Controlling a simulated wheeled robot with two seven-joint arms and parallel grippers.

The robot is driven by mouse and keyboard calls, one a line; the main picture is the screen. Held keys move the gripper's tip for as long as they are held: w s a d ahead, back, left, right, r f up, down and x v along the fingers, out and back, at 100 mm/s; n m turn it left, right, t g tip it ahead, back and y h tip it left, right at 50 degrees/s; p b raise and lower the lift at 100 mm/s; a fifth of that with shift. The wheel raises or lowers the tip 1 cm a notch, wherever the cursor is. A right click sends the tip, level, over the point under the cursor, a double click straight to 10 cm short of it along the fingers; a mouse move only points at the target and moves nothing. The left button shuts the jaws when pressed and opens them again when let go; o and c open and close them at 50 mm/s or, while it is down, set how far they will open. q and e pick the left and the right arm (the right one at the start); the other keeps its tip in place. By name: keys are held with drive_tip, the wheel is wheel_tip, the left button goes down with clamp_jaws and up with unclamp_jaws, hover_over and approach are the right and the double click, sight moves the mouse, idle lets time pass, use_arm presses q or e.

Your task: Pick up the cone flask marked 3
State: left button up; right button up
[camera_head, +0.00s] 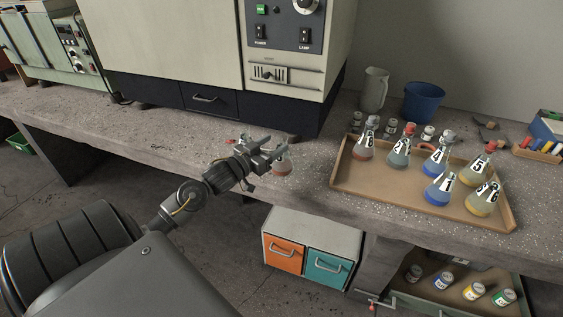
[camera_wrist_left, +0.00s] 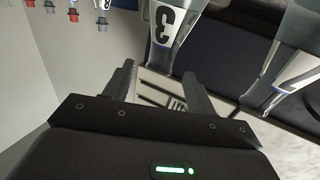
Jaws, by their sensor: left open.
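I cannot tell which head-view flask is the 3. My right gripper is not in view.
A brown tray (camera_head: 390,200) at the right holds several numbered cone flasks. A white jug (camera_head: 374,90) and a blue bucket (camera_head: 423,102) stand behind it. A large cream machine (camera_head: 170,50) stands behind my gripper. The bench between is mostly clear.

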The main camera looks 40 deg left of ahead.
sight(278, 141)
use_arm(q)
drive_tip(key=w, duration=0.4)
drive_tip(key=shift+w+d, duration=0.1)
drive_tip(key=shift+w, duration=0.2)
drive_tip(key=shift+c, duration=0.2)
clamp_jaws()
